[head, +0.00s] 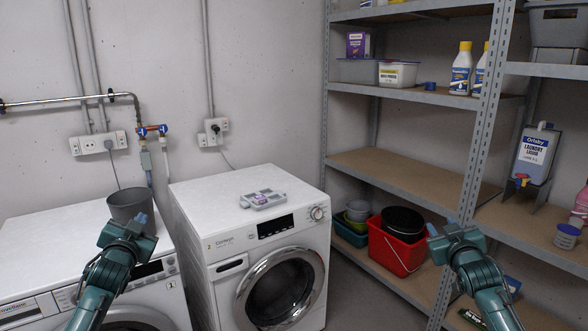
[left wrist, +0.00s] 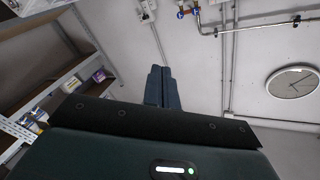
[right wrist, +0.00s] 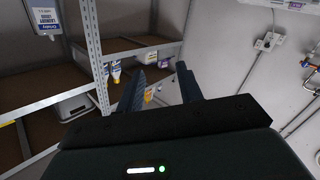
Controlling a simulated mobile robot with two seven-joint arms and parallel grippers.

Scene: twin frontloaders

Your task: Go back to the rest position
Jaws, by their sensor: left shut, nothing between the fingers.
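My left gripper (head: 122,232) is raised in front of the left washing machine, seen against a grey bucket (head: 132,205). Its two fingers are together and empty in the left wrist view (left wrist: 160,86). My right gripper (head: 448,232) is raised in front of the shelving at the right. In the right wrist view its fingers (right wrist: 160,88) stand apart with nothing between them. Neither gripper holds anything. Whether the left gripper touches the bucket cannot be told from the head view, though the left wrist view shows only wall beyond its fingertips.
The left washer (head: 50,250) and right washer (head: 250,225) stand by the wall. A small grey compartment tray (head: 262,199) lies on the right washer. Metal shelving (head: 400,175) holds bottles and boxes; a red bucket (head: 395,250) sits on its low shelf.

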